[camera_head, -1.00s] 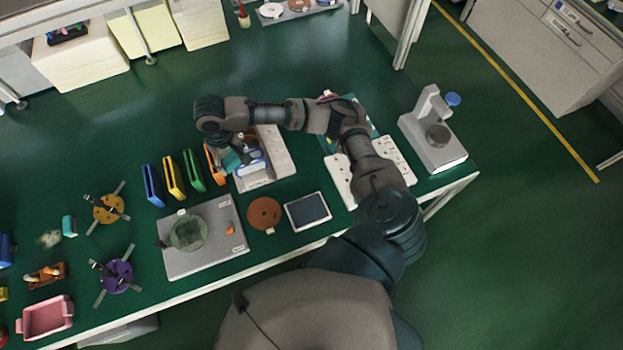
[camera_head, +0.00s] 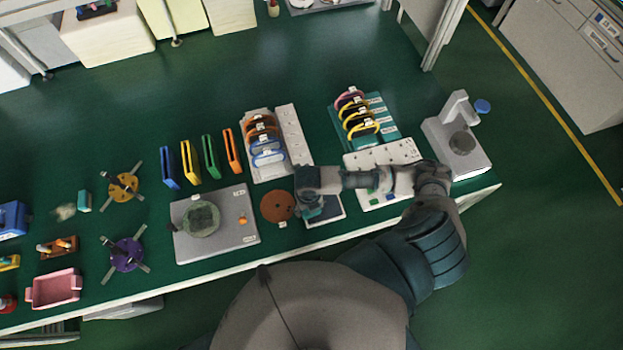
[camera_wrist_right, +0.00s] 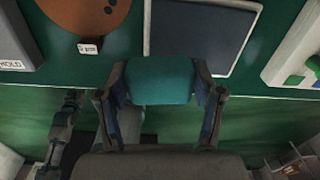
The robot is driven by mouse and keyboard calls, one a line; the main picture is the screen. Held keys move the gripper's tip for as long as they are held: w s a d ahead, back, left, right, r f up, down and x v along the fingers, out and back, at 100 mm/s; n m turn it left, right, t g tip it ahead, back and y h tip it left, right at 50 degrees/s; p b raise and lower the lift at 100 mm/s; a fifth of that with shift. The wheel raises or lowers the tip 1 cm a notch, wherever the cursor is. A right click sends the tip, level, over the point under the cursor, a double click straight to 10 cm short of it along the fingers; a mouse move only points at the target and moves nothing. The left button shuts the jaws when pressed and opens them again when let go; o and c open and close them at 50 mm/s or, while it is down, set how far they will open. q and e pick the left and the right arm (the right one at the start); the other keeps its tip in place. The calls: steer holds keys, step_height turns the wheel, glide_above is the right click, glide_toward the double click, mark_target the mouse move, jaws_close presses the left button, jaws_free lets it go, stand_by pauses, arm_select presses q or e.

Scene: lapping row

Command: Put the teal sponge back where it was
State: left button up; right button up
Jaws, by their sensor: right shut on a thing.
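My right gripper (camera_wrist_right: 160,90) is shut on the teal sponge (camera_wrist_right: 160,80), a block held between its two fingers. In the head view the right gripper (camera_head: 312,212) hangs over the dark square pad (camera_head: 330,217), with a little teal showing under the wrist. In the wrist view the sponge overlaps the near edge of the dark pad (camera_wrist_right: 200,35); its height over it is hard to judge. A dark jointed part at the left of the wrist view may be my left gripper (camera_wrist_right: 70,100); its fingers are unclear. No left arm shows in the head view.
A brown disc (camera_head: 278,206) lies left of the pad, then a grey plate (camera_head: 240,235) with a green disc. Upright coloured frames (camera_head: 190,163) and a white rack (camera_head: 291,133) stand behind. Another teal block (camera_head: 84,202) stands far left.

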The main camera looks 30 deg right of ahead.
steer(key=shift+s+f+n, duration=0.45)
steer(key=shift+s+n, duration=0.3)
steer(key=shift+n, duration=0.45)
steer(key=shift+w+d+f+n, duration=0.1)
steer(key=shift+w+d+n, duration=0.15)
steer(key=shift+n, duration=0.05)
steer(key=w+d, duration=0.2)
steer(key=w, duration=0.2)
steer(key=w+d+f, duration=0.1)
steer(key=w+d, duration=0.1)
steer(key=w, duration=0.2)
steer(key=w+d, duration=0.3)
steer(key=w, duration=0.2)
steer(key=shift+f, duration=0.2)
steer(key=shift+w+d+f, duration=0.1)
steer(key=shift+w+f, duration=0.05)
steer(key=shift+f, duration=0.05)
arm_select(q)
steer(key=shift+w+d+r+p, duration=0.15)
steer(key=shift+w+r+p, duration=0.1)
steer(key=shift+r+p, duration=0.05)
arm_select(e)
steer(key=shift+f, duration=1.6)
steer(key=o, duration=1)
steer(key=shift+r, duration=0.1)
